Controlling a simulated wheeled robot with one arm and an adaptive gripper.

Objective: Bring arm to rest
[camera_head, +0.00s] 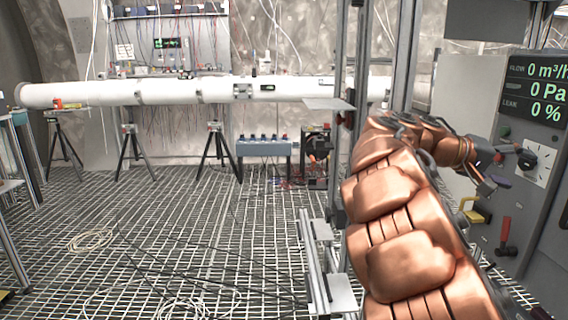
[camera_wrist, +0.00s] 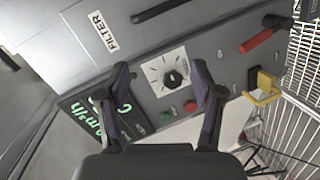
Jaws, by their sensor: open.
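My copper-coloured arm reaches up from the lower right in the head view and bends right toward a grey control panel (camera_head: 536,200). I cannot tell from these views whether a finger touches the panel.
The panel has a green-lit display (camera_head: 538,88), a red-handled lever (camera_head: 507,236) and a yellow handle (camera_head: 472,211). A long white pipe (camera_head: 200,91) on tripods crosses the back. Cables (camera_head: 92,240) lie on the grated floor (camera_head: 190,215). A metal upright (camera_head: 338,150) stands left of my arm.

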